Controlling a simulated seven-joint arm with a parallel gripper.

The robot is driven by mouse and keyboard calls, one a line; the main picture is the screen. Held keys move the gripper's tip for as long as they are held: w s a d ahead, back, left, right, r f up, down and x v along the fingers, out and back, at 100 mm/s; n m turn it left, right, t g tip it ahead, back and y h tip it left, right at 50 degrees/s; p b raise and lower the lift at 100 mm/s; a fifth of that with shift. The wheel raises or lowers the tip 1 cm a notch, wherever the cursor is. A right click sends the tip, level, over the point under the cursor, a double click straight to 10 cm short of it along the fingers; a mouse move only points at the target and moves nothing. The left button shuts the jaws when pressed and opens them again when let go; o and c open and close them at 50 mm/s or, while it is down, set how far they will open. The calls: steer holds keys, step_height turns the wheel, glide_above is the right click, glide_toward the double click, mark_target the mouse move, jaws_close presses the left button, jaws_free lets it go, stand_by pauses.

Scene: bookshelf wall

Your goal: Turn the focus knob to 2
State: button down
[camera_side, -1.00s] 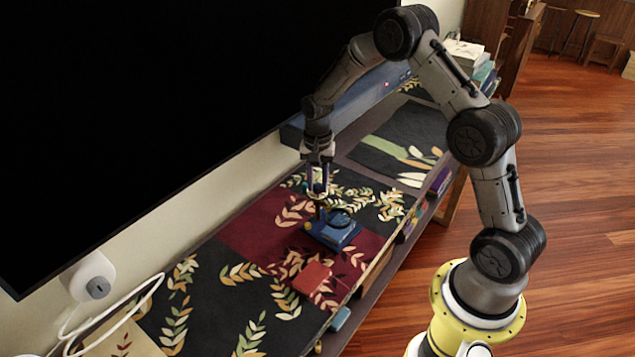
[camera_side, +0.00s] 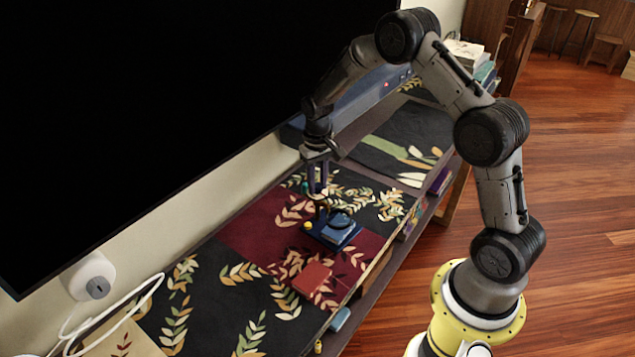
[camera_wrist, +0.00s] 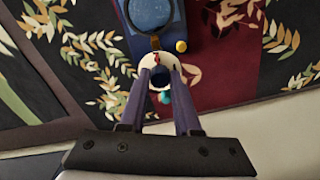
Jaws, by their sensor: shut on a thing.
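A small blue instrument (camera_side: 335,234) with a dark blue base and a black ring stands on the patterned cloth; its base also shows in the wrist view (camera_wrist: 130,14). The focus knob appears to be the round part with a pale dial (camera_wrist: 160,58) on top of its post. The dial carries a small red mark; its numbers are too small to read. My gripper (camera_side: 318,190) points down from above the post. Its two fingers (camera_wrist: 161,76) are closed around the dark blue centre of the knob. The fingers hide part of the dial.
A large black screen (camera_side: 180,90) rises close behind the cloth-covered shelf. A red book (camera_side: 312,278) lies in front of the instrument. A small yellow knob (camera_wrist: 181,46) sits on the base. White cables (camera_side: 125,315) lie at the lower left.

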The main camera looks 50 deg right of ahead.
mark_target(317, 185)
steer(key=shift+r+n, duration=0.1)
steer(key=shift+n, duration=0.2)
steer(key=c, duration=0.9)
jaws_free()
step_height(317, 185, up, 14)
